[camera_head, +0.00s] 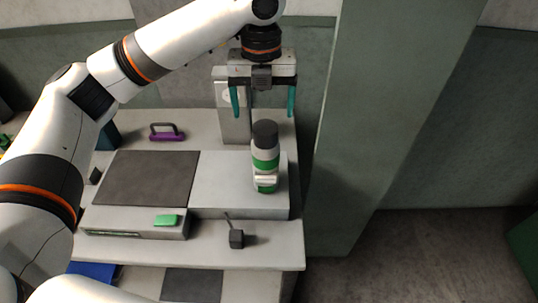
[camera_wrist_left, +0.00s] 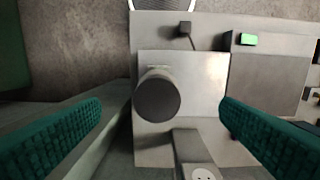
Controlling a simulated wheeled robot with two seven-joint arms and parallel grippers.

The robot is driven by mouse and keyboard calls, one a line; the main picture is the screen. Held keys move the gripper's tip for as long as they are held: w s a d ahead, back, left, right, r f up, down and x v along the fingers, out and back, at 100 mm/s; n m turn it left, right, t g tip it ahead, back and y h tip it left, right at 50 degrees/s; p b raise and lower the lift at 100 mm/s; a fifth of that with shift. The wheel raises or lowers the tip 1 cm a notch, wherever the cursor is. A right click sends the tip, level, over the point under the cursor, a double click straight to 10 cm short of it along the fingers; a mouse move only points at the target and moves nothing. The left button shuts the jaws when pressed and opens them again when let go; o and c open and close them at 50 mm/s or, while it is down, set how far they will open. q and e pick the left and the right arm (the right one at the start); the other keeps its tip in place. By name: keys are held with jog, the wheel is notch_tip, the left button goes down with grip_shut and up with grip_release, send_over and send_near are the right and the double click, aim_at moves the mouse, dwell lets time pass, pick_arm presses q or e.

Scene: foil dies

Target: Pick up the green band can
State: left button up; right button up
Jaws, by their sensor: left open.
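The green band can (camera_head: 265,160) stands upright on the light plate at the right of the bench. It has a dark cap, a white body with a green band, and a pale label low on its front. In the left wrist view its dark round top (camera_wrist_left: 157,99) shows from above, between the fingers. My left gripper (camera_head: 263,101) is open and empty, with teal fingers pointing down, above and behind the can. In the left wrist view the open fingers (camera_wrist_left: 160,130) stand wide apart on either side of the can. My right gripper is not in view.
A dark square plate (camera_head: 147,178) lies left of the light plate (camera_head: 222,188). A grey post (camera_head: 233,122) stands behind the can. A purple-handled tool (camera_head: 167,134) lies at the back, and a small dark block (camera_head: 236,239) sits in front. A large pillar (camera_head: 375,110) rises at the right.

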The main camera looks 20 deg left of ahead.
aim_at(262, 129)
pick_arm(q)
jog(key=shift+a+r, duration=0.15)
jog(key=shift+a, duration=0.1)
notch_tip(262, 129, down, 6)
jog(key=shift+r+p, duration=0.1)
jog(key=shift+p, duration=0.6)
jog(key=f, duration=0.1)
jog(key=f+p, duration=0.1)
jog(key=f, duration=0.1)
jog(key=w+f, duration=0.1)
jog(key=shift+d+f+p, duration=0.3)
jog(key=shift+f+p, duration=0.1)
jog(key=shift+f, duration=0.45)
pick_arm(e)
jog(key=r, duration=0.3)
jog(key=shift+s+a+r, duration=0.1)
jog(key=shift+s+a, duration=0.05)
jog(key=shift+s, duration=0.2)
pick_arm(q)
jog(key=shift+c, duration=0.4)
jog(key=c, duration=1.5)
jog(key=shift+r, duration=0.1)
jog(key=shift+c, duration=1.2)
jog(key=shift+r, duration=0.1)
